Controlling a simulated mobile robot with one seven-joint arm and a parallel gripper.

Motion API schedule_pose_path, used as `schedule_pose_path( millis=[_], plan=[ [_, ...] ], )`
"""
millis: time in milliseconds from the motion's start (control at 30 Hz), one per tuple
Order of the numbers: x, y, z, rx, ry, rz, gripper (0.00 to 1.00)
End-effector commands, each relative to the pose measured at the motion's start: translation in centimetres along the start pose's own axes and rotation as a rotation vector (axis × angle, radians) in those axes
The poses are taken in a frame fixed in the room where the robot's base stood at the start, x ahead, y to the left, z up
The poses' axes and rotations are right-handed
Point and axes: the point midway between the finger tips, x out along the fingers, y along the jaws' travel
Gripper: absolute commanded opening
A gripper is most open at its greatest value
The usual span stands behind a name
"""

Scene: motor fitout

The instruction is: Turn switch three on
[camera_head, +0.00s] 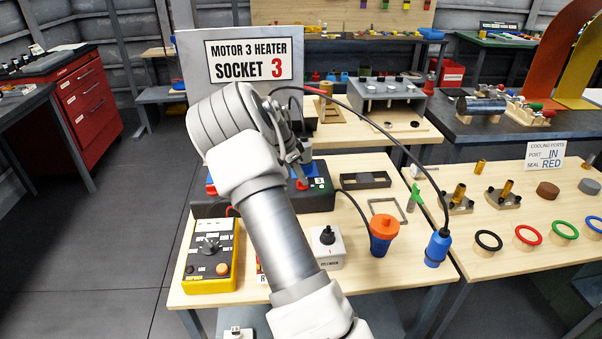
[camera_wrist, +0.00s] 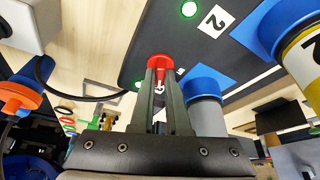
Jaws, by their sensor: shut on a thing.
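The black socket box (camera_head: 312,202) sits on the front wooden table, mostly behind my arm in the head view. Another green spot (camera_wrist: 138,85) shows close to my fingers. My gripper (camera_wrist: 159,72) is shut on the red switch (camera_wrist: 159,60) near the panel's edge. The switch's exact turn angle cannot be told.
A blue-capped grey plug (camera_wrist: 205,88) stands close beside my fingers. A yellow control box (camera_head: 210,257), a grey switch box (camera_head: 327,246), an orange-and-blue connector (camera_head: 382,235) and a blue plug (camera_head: 437,248) on a black cable stand around. A sign (camera_head: 250,60) rises behind.

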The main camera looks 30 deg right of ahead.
Motion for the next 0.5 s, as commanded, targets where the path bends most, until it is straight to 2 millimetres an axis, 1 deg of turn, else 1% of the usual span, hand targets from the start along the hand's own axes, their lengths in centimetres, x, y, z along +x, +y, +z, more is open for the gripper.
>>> schedule_pose_path(
  millis=[200,500],
  plan=[
    [-0.08,-0.13,-0.01,0.162,0.000,0.070,0.00],
    [-0.03,-0.23,0.02,0.312,-0.002,0.130,0.00]
  ],
)
